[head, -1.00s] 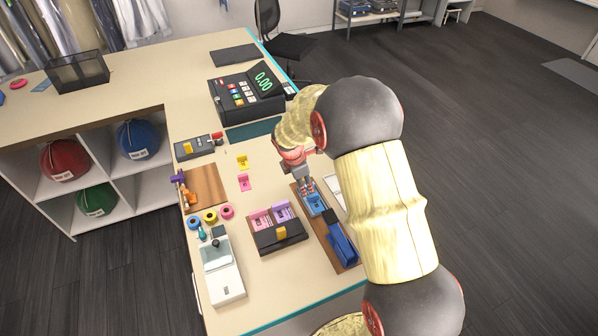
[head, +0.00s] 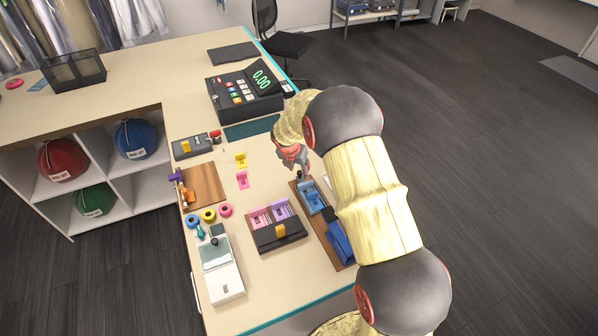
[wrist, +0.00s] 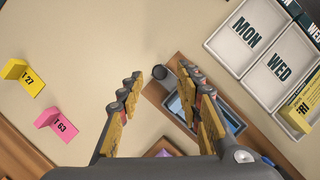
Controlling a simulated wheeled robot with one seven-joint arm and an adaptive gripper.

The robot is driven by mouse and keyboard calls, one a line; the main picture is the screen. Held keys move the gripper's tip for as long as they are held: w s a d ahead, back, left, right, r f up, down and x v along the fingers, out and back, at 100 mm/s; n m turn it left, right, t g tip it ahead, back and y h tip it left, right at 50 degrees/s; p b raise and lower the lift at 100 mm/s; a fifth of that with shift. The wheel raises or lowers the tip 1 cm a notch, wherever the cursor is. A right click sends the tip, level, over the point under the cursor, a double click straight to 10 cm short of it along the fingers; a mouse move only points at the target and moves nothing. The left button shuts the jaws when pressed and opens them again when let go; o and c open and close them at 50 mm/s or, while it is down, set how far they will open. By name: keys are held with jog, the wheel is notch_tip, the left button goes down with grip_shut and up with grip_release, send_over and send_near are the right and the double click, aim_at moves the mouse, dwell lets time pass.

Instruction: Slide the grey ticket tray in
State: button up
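The knob is at the end of a wooden board (wrist: 158,92). I cannot tell whether the fingers touch it.
Blue pieces (head: 312,199) sit on the board. Yellow (head: 241,160) and pink tickets (head: 242,180) stand on the counter. White MON and WED trays (wrist: 246,32) lie beside the board. A cash register (head: 243,95) is behind; a white device (head: 222,270) is front left.

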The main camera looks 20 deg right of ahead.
jog(key=shift+x, duration=1.25)
jog(key=shift+c, duration=0.9)
grip_shut()
